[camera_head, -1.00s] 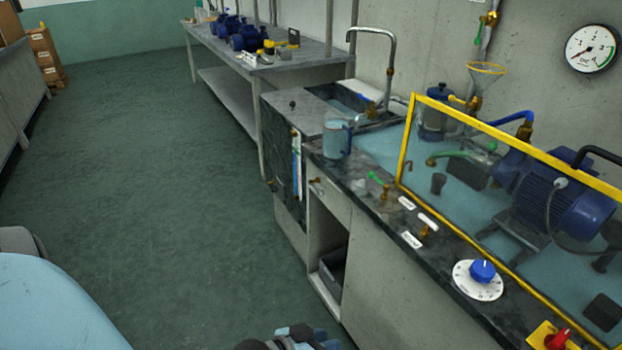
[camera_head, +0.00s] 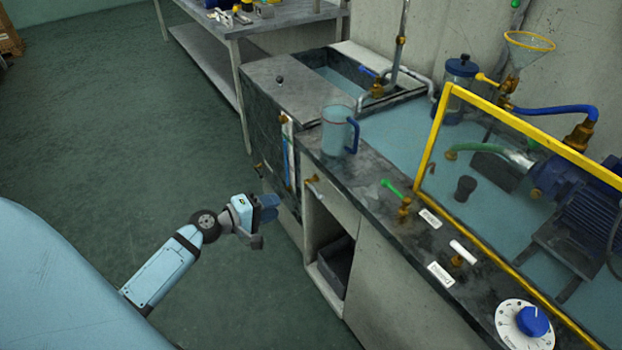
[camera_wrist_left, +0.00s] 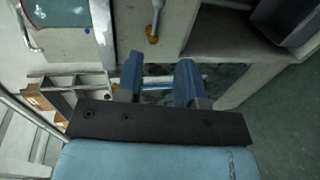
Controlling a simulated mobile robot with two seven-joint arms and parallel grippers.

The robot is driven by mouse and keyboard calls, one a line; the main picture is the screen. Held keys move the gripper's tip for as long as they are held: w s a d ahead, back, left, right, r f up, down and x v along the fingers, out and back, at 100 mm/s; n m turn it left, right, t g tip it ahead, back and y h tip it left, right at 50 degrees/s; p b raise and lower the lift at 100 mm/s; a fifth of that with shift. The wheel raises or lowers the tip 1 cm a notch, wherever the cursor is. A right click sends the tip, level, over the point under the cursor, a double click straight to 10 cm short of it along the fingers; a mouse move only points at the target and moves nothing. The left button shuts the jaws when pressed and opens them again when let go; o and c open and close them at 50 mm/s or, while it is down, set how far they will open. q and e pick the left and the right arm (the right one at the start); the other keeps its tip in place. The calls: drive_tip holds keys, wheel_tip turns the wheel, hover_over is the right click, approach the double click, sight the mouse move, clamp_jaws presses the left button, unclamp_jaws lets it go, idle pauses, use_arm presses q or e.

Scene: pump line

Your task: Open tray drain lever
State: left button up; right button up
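My left gripper (camera_head: 268,222) is in front of the cabinet, over the floor, apart from everything. In the left wrist view its two blue fingers (camera_wrist_left: 160,70) are spread with nothing between them. A small brass lever valve (camera_head: 312,180) sits on the cabinet front below the counter edge, right of the gripper. A grey handle with a brass end (camera_wrist_left: 153,30) shows ahead of the fingers in the left wrist view. A green-handled valve (camera_head: 392,188) and a white-handled valve (camera_head: 463,252) stand on the counter's front ledge. No readable label marks the drain lever. My right gripper is not in view.
A clear jug with a blue handle (camera_head: 335,130) stands on the counter near the sink. A yellow-framed clear guard (camera_head: 425,150) encloses the pump. A dark bin (camera_head: 336,265) sits in the open cabinet bay. The floor to the left is clear.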

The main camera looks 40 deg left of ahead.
sight(316, 192)
use_arm(q)
drive_tip(key=x, duration=1.3)
drive_tip(key=shift+w+r+b, duration=0.2)
drive_tip(key=shift+w+b, duration=0.1)
drive_tip(key=shift+w, duration=0.2)
clamp_jaws()
drive_tip(key=shift+f, duration=0.1)
